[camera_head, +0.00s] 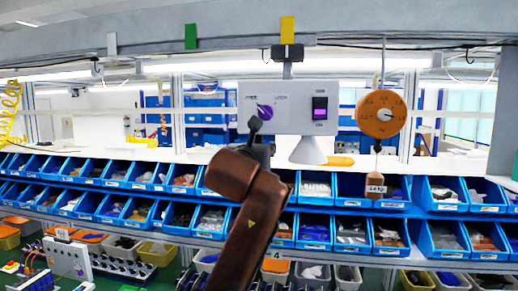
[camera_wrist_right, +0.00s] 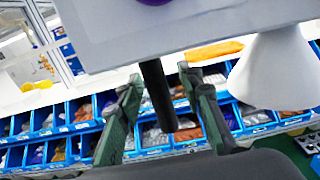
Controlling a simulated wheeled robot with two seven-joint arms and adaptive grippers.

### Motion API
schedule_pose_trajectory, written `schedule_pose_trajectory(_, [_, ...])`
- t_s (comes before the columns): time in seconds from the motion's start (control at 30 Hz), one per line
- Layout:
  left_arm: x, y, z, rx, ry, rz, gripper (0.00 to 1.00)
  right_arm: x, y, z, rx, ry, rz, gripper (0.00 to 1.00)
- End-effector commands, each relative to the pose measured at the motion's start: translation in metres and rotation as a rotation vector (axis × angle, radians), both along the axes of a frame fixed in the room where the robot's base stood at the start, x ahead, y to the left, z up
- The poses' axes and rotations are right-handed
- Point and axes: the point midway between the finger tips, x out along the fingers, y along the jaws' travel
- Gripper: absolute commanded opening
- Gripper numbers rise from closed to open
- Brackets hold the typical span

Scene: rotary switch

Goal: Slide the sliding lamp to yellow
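The sliding lamp is a white box (camera_head: 284,108) with a purple knob (camera_head: 264,111), a dark rocker switch (camera_head: 320,108) and a white cone shade (camera_head: 308,151). It hangs by a dark bracket (camera_head: 287,61) from the overhead rail, directly below the yellow marker (camera_head: 287,30). My right gripper (camera_head: 255,130) is at the box's lower left, partly hidden by its own arm. In the right wrist view, the gripper (camera_wrist_right: 160,74) is open. A dark rod (camera_wrist_right: 158,95) below the box shows between its fingers, with visible gaps on both sides. My left gripper is out of view.
A green marker (camera_head: 190,36) and a white marker (camera_head: 112,43) sit farther left on the rail (camera_head: 240,48). A round orange dial (camera_head: 381,114) hangs to the lamp's right. Rows of blue bins (camera_head: 455,195) stand below. The space left of the lamp under the rail looks clear.

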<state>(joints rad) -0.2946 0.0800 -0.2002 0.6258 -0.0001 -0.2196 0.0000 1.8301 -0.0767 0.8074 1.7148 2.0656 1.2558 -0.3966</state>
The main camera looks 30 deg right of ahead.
Motion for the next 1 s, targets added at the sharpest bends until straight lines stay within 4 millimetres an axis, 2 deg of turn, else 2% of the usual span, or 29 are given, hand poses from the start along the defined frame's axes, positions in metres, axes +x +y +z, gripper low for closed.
schedule_pose_trajectory(0.23, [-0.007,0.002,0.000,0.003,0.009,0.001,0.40,-0.010,0.010,0.000,-0.001,-0.001,0.002,0.34])
schedule_pose_trajectory(0.7, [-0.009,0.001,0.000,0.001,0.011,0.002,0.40,-0.076,0.069,0.000,-0.001,0.000,0.002,0.34])
schedule_pose_trajectory(1.0, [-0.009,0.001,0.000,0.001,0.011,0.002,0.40,-0.089,0.080,0.000,0.000,0.000,0.000,0.34])
